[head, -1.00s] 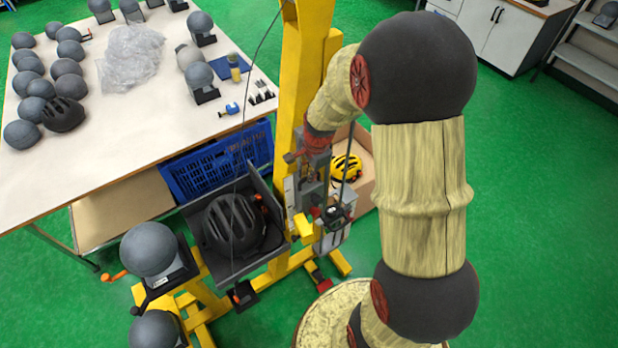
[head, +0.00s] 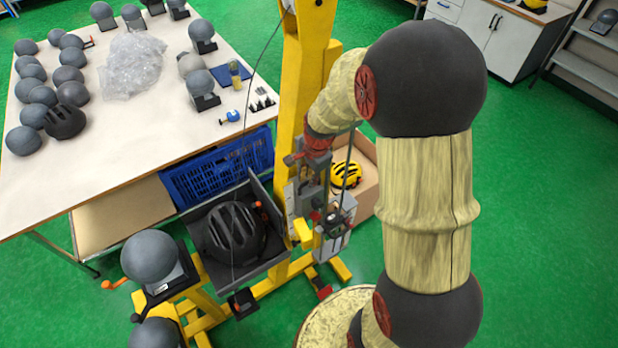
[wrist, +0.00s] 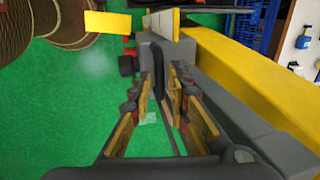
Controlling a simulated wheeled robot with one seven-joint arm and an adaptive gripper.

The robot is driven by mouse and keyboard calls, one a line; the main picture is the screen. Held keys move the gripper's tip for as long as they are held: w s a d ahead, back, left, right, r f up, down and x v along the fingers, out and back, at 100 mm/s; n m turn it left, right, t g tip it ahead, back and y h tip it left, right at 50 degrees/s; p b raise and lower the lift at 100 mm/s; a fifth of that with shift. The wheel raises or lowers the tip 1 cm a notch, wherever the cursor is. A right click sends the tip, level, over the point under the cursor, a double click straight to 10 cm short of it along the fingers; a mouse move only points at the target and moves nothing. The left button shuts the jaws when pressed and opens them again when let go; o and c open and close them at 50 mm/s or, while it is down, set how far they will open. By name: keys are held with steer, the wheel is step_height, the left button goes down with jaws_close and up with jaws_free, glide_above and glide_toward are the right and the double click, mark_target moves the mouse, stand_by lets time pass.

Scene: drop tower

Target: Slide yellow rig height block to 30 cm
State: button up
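The yellow rig is a drop tower with a tall yellow post (head: 308,80) at the middle of the head view. A grey carriage (head: 303,195) sits low on the post, and a small yellow block (head: 303,232) sticks out below it. In the wrist view a yellow block (wrist: 108,22) shows at the upper left, beside a pale ruler-like strip (wrist: 160,24). My gripper (wrist: 161,80) points at the grey carriage part, which lies between its fingertips. The fingers stand apart. I cannot tell whether they touch the part. In the head view my gripper is partly hidden among rig parts.
A black helmet (head: 235,232) lies in a dark tray left of the post. A yellow helmet (head: 346,175) sits in a cardboard box behind my arm. A table (head: 160,120) with several headforms is at the left, with a blue crate (head: 218,165) below. Green floor at right is clear.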

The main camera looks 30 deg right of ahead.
step_height(320, 180, up, 11)
steer(key=s, duration=0.2)
steer(key=shift+s, duration=0.1)
stand_by(0.5)
steer(key=s+a+f+n+t+b, duration=0.1)
steer(key=s+a+f+n+b, duration=0.3)
steer(key=b, duration=0.7)
steer(key=s+a+f+n+t+b, duration=0.2)
steer(key=s+a+f+n+b, duration=0.2)
steer(key=s+a+n+b, duration=0.5)
steer(key=s+n+b, duration=0.1)
steer(key=s+n, duration=0.3)
steer(key=s, duration=0.1)
steer(key=shift+a+f+n+b, duration=0.2)
steer(key=shift+n+b, duration=0.1)
steer(key=shift+b, duration=0.05)
stand_by(0.4)
